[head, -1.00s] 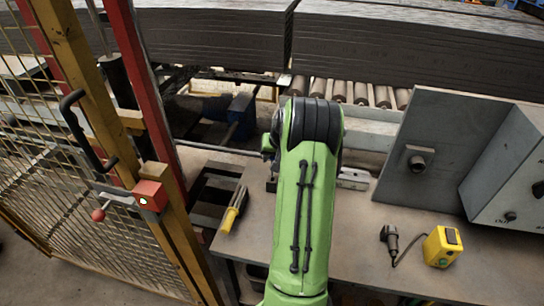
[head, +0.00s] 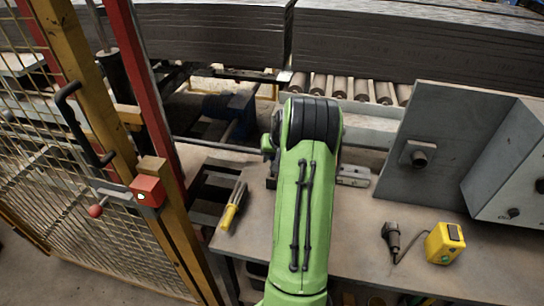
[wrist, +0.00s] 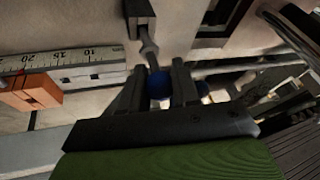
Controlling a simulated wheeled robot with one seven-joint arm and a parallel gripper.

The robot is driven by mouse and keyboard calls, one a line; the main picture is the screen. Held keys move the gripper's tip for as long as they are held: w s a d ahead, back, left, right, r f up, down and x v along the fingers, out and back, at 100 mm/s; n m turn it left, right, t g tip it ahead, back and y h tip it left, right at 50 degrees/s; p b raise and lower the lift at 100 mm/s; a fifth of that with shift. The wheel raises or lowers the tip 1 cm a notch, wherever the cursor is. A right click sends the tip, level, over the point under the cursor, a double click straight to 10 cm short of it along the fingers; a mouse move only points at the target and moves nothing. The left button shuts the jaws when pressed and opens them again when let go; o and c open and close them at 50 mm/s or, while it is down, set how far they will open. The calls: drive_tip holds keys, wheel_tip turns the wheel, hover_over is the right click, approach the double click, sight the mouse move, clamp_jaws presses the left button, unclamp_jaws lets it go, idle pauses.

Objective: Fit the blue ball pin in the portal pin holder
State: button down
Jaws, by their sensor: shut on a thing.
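In the wrist view, the two dark fingers of my gripper (wrist: 159,88) are shut on a blue ball (wrist: 160,82), the head of the blue ball pin. A grey metal shank (wrist: 149,48) runs from near the ball up to a dark grey block (wrist: 138,14) at the top edge. I cannot tell whether shank and block belong to the pin or to its holder, or whether the pin is seated. In the head view, my green arm hides the gripper and the ball. No portal pin holder can be made out for certain.
A ruler (wrist: 70,60) and an orange block (wrist: 32,91) lie left in the wrist view. On the bench (head: 365,235) are a yellow box (head: 444,243), a dark plug (head: 391,236) and a yellow-handled tool (head: 233,208). A grey panel (head: 440,145) stands right, a mesh gate (head: 60,190) left.

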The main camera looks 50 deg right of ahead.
drive_tip(key=shift+f+b, duration=1.35)
drive_tip(key=shift+f, duration=0.45)
idle(0.4)
drive_tip(key=c, duration=0.8)
unclamp_jaws()
drive_tip(key=shift+o, duration=0.2)
drive_tip(key=shift+r, duration=0.15)
drive_tip(key=p+v, duration=0.2)
drive_tip(key=v, duration=1.3)
drive_tip(key=shift+r+p, duration=0.25)
drive_tip(key=shift+p, duration=0.15)
drive_tip(key=shift+s, duration=0.1)
